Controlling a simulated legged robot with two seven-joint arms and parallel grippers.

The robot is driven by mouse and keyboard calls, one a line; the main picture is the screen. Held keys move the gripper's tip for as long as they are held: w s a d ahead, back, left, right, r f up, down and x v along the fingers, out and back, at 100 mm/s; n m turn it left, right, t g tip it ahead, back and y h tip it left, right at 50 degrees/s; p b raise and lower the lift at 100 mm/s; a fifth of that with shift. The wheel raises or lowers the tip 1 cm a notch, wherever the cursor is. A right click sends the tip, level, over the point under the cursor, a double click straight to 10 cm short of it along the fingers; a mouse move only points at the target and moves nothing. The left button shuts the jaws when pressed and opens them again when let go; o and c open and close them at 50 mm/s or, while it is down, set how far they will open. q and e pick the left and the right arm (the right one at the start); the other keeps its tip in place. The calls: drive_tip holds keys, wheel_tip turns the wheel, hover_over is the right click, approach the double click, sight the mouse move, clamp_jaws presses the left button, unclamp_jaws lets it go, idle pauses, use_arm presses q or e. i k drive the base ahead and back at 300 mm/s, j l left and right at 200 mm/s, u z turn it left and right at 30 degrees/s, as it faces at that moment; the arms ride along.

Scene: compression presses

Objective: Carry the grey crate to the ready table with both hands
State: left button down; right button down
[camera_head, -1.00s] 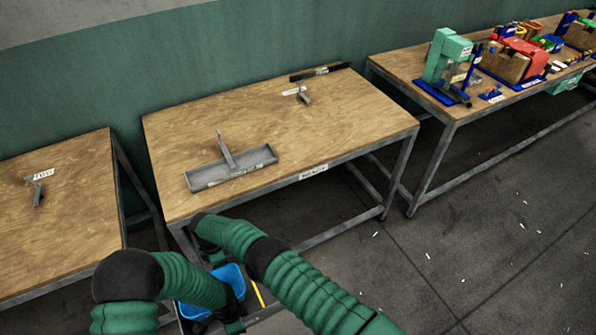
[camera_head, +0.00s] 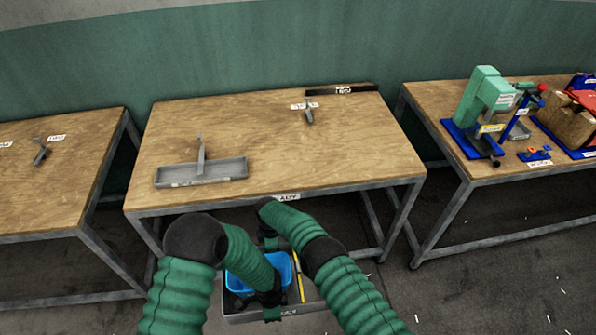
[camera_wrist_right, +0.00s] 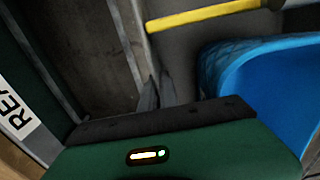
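The grey crate (camera_head: 248,318) is low in the head view, in front of the middle table, with a blue bin (camera_head: 243,287) and a yellow rod (camera_head: 299,277) in it. My left gripper (camera_head: 272,313) is at the crate's near wall and my right gripper (camera_head: 267,243) at its far wall. The right wrist view shows the right fingers (camera_wrist_right: 156,90) close together at the crate's wall (camera_wrist_right: 125,20). The left fingertips are too small to make out, but the crate moves with both arms. The ready table (camera_head: 250,135) has a wooden top and a partly hidden label on its front edge.
On the ready table are a grey tray (camera_head: 205,172) with an upright post at front left, a small grey tool (camera_head: 308,115) and a black bar (camera_head: 342,89) at the back. The top's middle and right are clear. Tables stand left (camera_head: 50,190) and right (camera_head: 530,180), the right one crowded.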

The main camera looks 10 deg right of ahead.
sight(368, 143)
drive_tip(key=l, duration=1.05)
drive_tip(key=i+l, duration=0.15)
drive_tip(key=l, duration=0.85)
